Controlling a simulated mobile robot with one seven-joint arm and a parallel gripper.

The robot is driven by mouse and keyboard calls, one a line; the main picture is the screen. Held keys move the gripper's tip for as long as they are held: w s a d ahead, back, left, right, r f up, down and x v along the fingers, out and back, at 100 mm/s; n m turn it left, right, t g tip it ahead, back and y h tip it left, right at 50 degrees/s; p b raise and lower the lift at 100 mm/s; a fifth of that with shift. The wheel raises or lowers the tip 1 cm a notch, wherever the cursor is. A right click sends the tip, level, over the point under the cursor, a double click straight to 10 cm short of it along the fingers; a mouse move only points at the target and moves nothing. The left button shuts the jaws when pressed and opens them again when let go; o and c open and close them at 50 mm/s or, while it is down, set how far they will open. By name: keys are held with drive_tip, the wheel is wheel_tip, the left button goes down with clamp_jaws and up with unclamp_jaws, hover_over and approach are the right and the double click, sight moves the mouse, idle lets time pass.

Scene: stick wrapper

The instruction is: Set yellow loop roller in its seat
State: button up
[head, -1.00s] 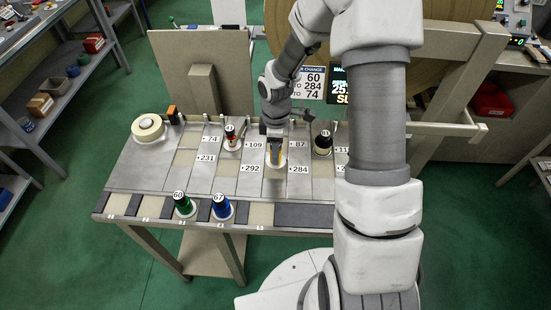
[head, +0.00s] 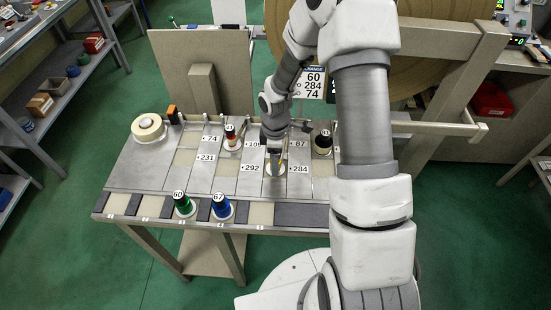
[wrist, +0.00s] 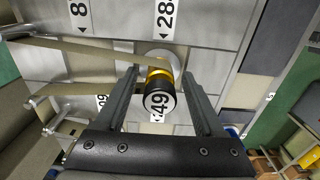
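The yellow loop roller (wrist: 160,80) has a black top marked 49, a yellow band and a white round base. In the wrist view it stands between the two fingers of my gripper (wrist: 161,76), with gaps visible on both sides. The fingers are apart and do not appear to press on it. In the head view my gripper (head: 274,158) is over the roller's white base (head: 275,171), between the 292 and 284 labels. The gripper hides most of the roller there. I cannot tell whether the base is fully down in a seat.
A red-banded roller (head: 231,137) and a dark roller (head: 323,143) stand to either side. Green 60 (head: 183,204) and blue 67 (head: 221,207) rollers stand at the front edge. A cream roll (head: 147,128) lies at left. A tan strip (wrist: 75,50) runs near the fingers.

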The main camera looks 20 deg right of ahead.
drive_tip(key=shift+r, duration=0.1)
wheel_tip(320, 180, up, 12)
drive_tip(key=shift+r+p, duration=0.15)
drive_tip(key=shift+p, duration=0.15)
drive_tip(key=s+d+r+m+t+h, duration=0.1)
drive_tip(key=s+r+m, duration=0.2)
drive_tip(key=r, duration=0.4)
drive_tip(key=s+r+m+t, duration=0.1)
drive_tip(key=s+r+m, duration=0.25)
drive_tip(key=r, duration=0.25)
drive_tip(key=s+r+m+t, duration=0.1)
drive_tip(key=s+r+m, duration=0.3)
drive_tip(key=s, duration=0.3)
drive_tip(key=s+a+r+m+t+y, duration=0.1)
drive_tip(key=s+r+m+t, duration=0.1)
drive_tip(key=s+r+m, duration=0.2)
drive_tip(key=shift+s+r+t, duration=0.3)
drive_tip(key=shift+s+r, duration=0.15)
drive_tip(key=shift+s, duration=1.05)
